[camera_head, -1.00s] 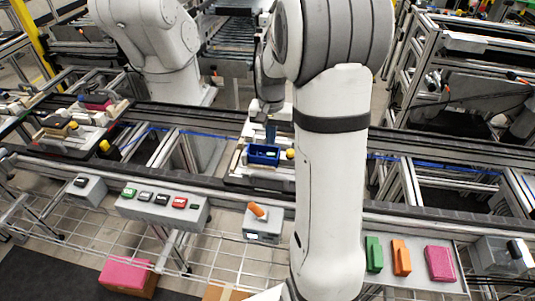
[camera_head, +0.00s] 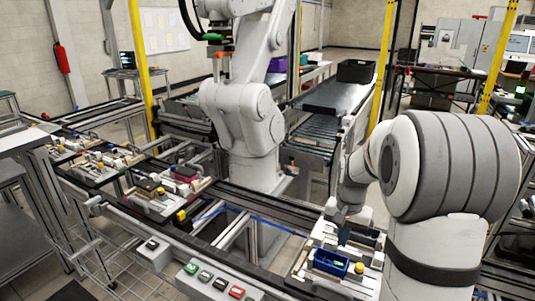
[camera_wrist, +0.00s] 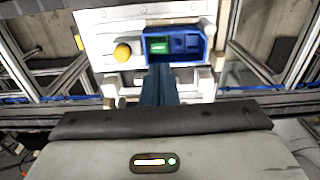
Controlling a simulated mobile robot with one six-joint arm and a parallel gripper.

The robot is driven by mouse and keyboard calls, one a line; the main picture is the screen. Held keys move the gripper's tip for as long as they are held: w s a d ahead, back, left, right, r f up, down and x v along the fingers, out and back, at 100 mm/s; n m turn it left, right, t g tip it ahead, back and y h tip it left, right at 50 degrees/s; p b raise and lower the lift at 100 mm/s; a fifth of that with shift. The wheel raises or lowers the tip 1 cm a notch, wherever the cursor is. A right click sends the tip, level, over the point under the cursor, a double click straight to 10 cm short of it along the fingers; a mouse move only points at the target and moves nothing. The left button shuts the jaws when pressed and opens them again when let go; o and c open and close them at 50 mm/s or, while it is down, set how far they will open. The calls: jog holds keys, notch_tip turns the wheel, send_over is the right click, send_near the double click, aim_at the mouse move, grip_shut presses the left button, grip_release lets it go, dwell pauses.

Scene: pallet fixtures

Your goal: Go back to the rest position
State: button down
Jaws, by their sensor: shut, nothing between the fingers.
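My gripper (camera_head: 344,236) is at the pallet fixture on the conveyor, low in the head view, just behind a blue bin. The gripper's dark blue fingers also show in the wrist view (camera_wrist: 160,88), close together with nothing between them. The blue bin (camera_head: 330,262) sits on the pale pallet (camera_head: 303,268). In the wrist view the bin (camera_wrist: 207,57) lies just beyond the fingertips, with a green piece (camera_wrist: 159,46) in its left compartment. I cannot tell whether the fingers touch the bin.
A yellow knob (camera_head: 359,268) stands beside the bin. Other pallets with parts (camera_head: 165,195) sit along the conveyor at left. A button box (camera_head: 222,283) is at the front edge. A second white robot arm (camera_head: 245,110) stands behind the conveyor.

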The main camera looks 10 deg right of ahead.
jog(key=s+a+r+n+t, duration=0.1)
jog(key=s+a+r+n, duration=0.1)
jog(key=s, duration=0.5)
jog(key=s+a+r+n+t, duration=0.1)
jog(key=s+a+r+n, duration=0.1)
jog(key=s+a, duration=0.3)
jog(key=s+a+r+n+t, duration=0.1)
jog(key=s+a+r, duration=0.3)
jog(key=s, duration=0.5)
jog(key=shift+r+n, duration=0.2)
jog(key=shift+n, duration=0.6)
